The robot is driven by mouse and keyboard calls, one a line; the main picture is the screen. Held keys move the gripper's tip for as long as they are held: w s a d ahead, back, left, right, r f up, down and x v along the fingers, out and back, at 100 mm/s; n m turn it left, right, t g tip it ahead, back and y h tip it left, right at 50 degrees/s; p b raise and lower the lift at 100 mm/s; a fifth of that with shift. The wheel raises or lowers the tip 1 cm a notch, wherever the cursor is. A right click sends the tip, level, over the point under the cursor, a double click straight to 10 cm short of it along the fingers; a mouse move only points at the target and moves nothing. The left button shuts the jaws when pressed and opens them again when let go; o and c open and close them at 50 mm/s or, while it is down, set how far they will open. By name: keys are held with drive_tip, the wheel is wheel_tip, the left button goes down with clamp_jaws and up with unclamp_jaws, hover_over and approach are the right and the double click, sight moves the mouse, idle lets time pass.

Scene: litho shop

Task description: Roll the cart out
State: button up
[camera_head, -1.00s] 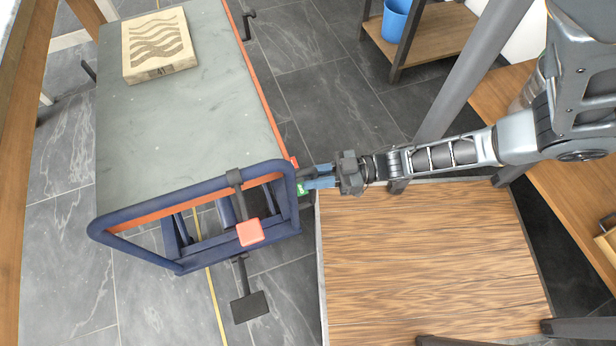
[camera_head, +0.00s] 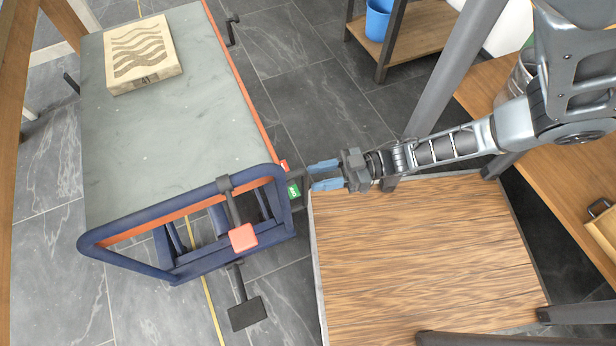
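The cart (camera_head: 190,125) stands at the left, with a grey stone-like top, orange edging and a dark blue tubular handle frame (camera_head: 185,208) at its near end. A red pedal-like block (camera_head: 243,237) and a black pad (camera_head: 247,312) hang on dark stems at that end. A small green tag (camera_head: 293,191) and a red piece (camera_head: 283,166) sit by the frame's right corner. My gripper (camera_head: 318,174) has its two blue fingers spread, just right of the green tag, with nothing visible between them. I see a gap between the fingertips and the frame.
A pale block with wavy lines (camera_head: 141,54) lies on the cart's far end. A wooden-topped table (camera_head: 420,260) stands close on the right, under my gripper. A shelf (camera_head: 418,32) with a blue bucket (camera_head: 378,19) is behind. Dark tiled floor (camera_head: 320,110) is open between cart and shelf.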

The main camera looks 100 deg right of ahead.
drive_tip(key=s, duration=0.3)
drive_tip(key=shift+s+d, duration=0.2)
drive_tip(key=shift+s, duration=0.2)
idle(0.3)
